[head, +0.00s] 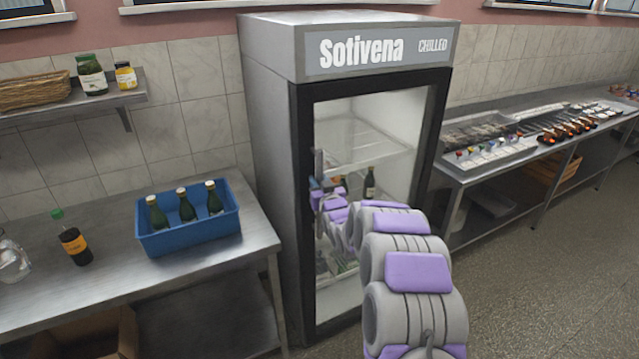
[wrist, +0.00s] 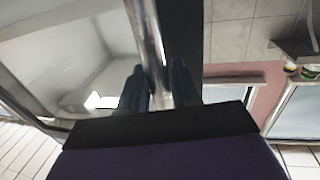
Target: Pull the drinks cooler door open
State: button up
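The drinks cooler (head: 268,150) is a tall grey cabinet with a "Sotivena CHILLED" sign. Its glass door (head: 360,130) has a black frame and looks closed in the head view. A vertical metal door handle (head: 318,163) stands at the door's left side. In the wrist view the handle (wrist: 150,45) runs between the two dark fingers of my gripper (wrist: 160,85), with a finger close on each side. My gripper looks shut on the handle. In the head view my arm reaches across the door and partly hides the lower handle and shelves.
A steel counter (head: 100,285) on the left holds a blue crate (head: 190,240) of green bottles and a dark bottle (head: 74,246). A counter with food trays (head: 490,155) stands on the right. The floor (head: 540,270) at front right is clear.

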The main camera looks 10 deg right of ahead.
grip_shut()
jog(key=shift+s, duration=0.1)
